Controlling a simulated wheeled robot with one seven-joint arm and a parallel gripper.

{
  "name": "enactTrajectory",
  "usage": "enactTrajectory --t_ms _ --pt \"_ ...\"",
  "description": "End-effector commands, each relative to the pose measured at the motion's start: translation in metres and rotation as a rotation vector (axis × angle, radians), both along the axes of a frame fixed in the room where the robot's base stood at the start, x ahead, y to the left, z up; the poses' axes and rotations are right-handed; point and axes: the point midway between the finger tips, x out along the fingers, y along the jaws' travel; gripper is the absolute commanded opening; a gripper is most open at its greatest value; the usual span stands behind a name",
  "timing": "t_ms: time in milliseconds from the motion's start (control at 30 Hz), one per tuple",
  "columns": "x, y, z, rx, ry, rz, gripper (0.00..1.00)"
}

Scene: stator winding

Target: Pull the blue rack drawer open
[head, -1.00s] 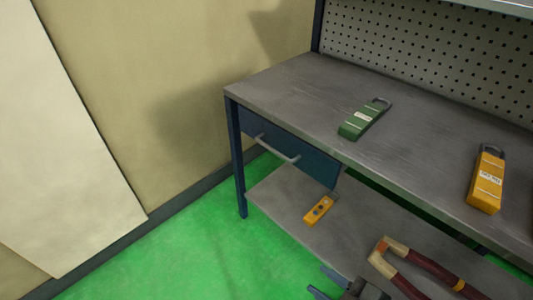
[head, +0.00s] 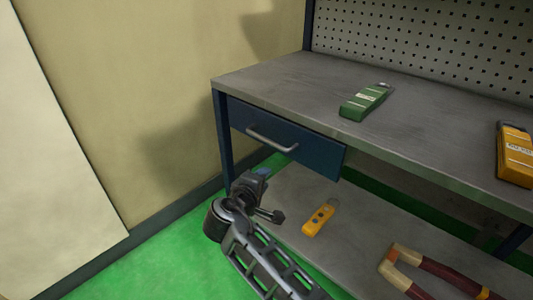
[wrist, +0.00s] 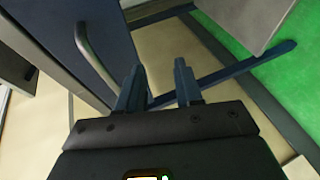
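The blue rack drawer (head: 300,148) hangs under the left end of the grey worktop and is closed. Its light grey bar handle (head: 272,140) runs across the front. In the wrist view the drawer front (wrist: 62,28) is at the upper left, with the handle (wrist: 97,58) slanting down it. My gripper (head: 262,192) is below and in front of the drawer, apart from the handle. In the wrist view my gripper's two fingers (wrist: 160,92) are spread with nothing between them, and the handle lies to their left.
The rack's blue leg (head: 223,140) stands left of the drawer. A lower shelf (head: 350,235) holds a yellow tool (head: 318,220) and red-handled pliers (head: 435,270). On the worktop (head: 290,78) lie a green device (head: 364,101) and a yellow device (head: 515,155). A wall stands at left.

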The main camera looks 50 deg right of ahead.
Motion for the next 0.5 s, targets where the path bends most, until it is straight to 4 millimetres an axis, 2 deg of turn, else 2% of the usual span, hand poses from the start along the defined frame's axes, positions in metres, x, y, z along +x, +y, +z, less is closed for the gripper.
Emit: enactTrajectory --t_ms 33,200,400,500 --pt "0.016 -0.001 0.004 -0.024 -0.001 -0.047 0.35" --pt "0.043 -0.004 0.041 -0.094 0.017 -0.209 0.35" --pt "0.055 -0.002 0.072 -0.130 0.027 -0.327 0.35" --pt "0.057 -0.003 0.077 -0.136 0.029 -0.349 0.35"
